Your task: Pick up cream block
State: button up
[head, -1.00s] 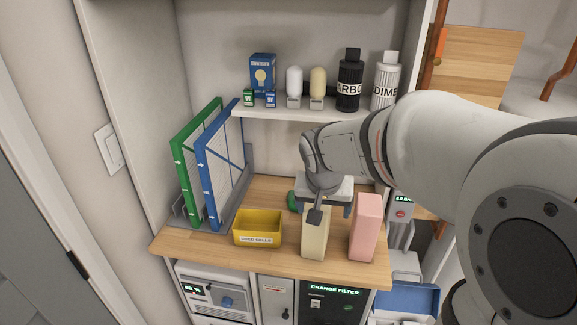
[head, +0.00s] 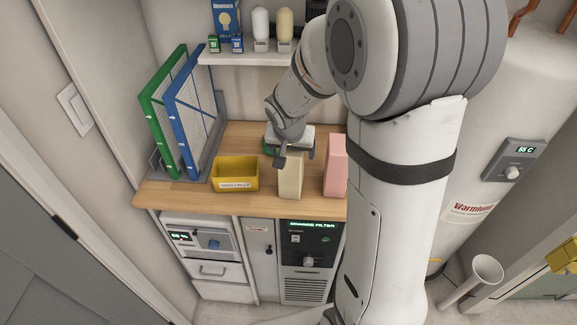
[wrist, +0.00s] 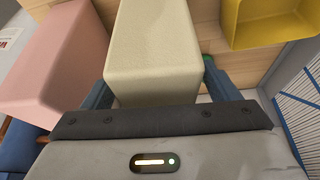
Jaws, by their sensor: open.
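The cream block (head: 290,181) stands upright on the wooden counter, between the yellow bin and the pink block. It also shows in the wrist view (wrist: 153,55), between the two fingers of my gripper (wrist: 163,92). My gripper (head: 290,152) is open at the top of the block, with one finger on each side. In the head view the gripper hides part of the block's top. I cannot tell whether the fingers touch it.
The pink block (head: 335,165) stands close on the right. The yellow bin (head: 236,188) is on the left. A green object (head: 267,146) is partly hidden behind my gripper. Green (head: 158,125) and blue (head: 190,125) framed filters stand at the left. A shelf (head: 235,60) with bulbs is above.

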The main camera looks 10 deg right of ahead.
grip_shut()
jog(key=shift+w+r, duration=0.15)
dwell(1.0)
